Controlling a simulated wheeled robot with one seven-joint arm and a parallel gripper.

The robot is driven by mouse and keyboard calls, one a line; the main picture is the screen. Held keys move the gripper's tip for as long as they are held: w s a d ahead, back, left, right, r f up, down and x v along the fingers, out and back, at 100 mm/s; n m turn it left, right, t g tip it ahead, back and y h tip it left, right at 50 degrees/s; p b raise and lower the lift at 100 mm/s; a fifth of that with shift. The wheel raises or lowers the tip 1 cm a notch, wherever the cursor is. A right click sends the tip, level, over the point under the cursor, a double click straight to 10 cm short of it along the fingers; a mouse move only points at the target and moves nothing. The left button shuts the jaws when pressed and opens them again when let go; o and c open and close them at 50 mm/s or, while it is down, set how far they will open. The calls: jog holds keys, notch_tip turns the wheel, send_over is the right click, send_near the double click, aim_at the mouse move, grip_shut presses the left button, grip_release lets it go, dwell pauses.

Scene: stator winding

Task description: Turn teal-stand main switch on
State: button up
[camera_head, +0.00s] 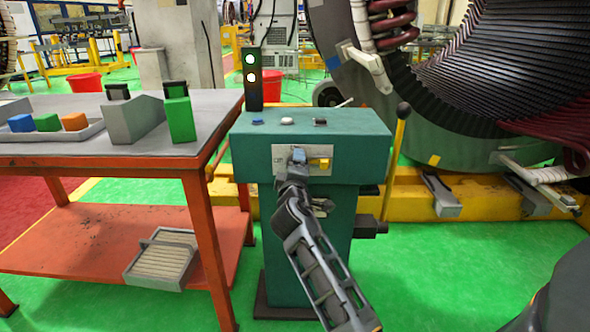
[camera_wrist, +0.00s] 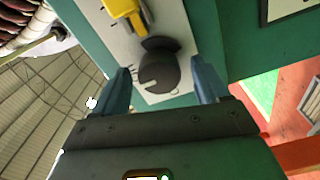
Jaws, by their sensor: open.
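The teal stand (camera_head: 255,158) is in the middle of the head view, with a pale panel (camera_head: 281,165) on its front face. In the wrist view a dark round knob (camera_wrist: 158,74) with a pale notch sits on the pale panel (camera_wrist: 181,30); it looks like the main switch. My gripper (camera_head: 297,158) is at the panel, and its arm hides part of the stand. In the wrist view my gripper (camera_wrist: 161,70) is open, one finger on each side of the knob. I cannot tell whether the fingers touch it. A yellow part (camera_wrist: 122,10) is beside the knob.
An orange-legged table (camera_head: 100,160) with colored blocks stands close on the left. A dark signal light (camera_head: 252,80) rises behind the stand. A black-knobbed lever (camera_head: 395,145) is at the stand's right, near the large stator (camera_head: 345,125).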

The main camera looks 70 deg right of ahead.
jog(key=v, duration=0.7)
jog(key=shift+s+a, duration=0.15)
jog(key=shift+a, duration=0.2)
